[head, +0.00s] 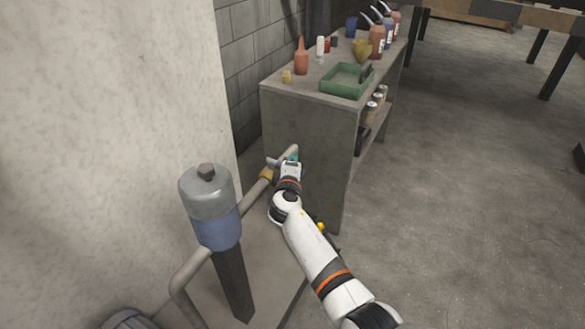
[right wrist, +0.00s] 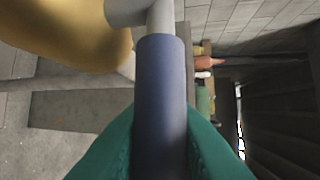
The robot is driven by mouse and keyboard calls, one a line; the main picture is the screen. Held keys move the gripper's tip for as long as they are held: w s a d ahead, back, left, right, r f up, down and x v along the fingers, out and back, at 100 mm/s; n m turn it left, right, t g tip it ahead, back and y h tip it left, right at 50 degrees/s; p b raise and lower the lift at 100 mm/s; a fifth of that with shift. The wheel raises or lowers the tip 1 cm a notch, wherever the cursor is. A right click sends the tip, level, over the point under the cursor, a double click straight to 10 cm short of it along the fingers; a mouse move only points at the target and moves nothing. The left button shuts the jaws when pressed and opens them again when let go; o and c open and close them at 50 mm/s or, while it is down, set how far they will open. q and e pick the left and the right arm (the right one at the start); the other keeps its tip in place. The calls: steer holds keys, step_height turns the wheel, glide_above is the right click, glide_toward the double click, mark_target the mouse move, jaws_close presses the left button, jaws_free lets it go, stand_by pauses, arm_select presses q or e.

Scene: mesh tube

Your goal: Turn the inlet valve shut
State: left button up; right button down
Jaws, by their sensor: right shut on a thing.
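The inlet valve has a brass-yellow body (head: 266,174) on the grey pipe beside the tank, and it fills the top left of the right wrist view (right wrist: 75,35). Its lever is a grey stem with a blue sleeve (right wrist: 161,85). My right gripper (head: 290,160) is at the valve, in front of the cabinet's near side. In the right wrist view its green fingers are shut on the blue sleeve, one on each side. The sleeve's lower end is hidden between the fingers. My left gripper is in neither view.
A grey and blue tank (head: 212,205) on a dark post stands left of my right arm. A concrete cabinet (head: 312,140) is just beyond the gripper, with bottles and a green tray (head: 335,90) on top. Open floor (head: 460,190) lies to the right.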

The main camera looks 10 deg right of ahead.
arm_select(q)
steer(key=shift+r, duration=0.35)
arm_select(e)
steer(key=shift+f, duration=0.15)
steer(key=c, duration=1.6)
jaws_free()
steer(key=shift+o, duration=0.2)
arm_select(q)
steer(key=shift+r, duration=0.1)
arm_select(e)
steer(key=shift+s, duration=0.1)
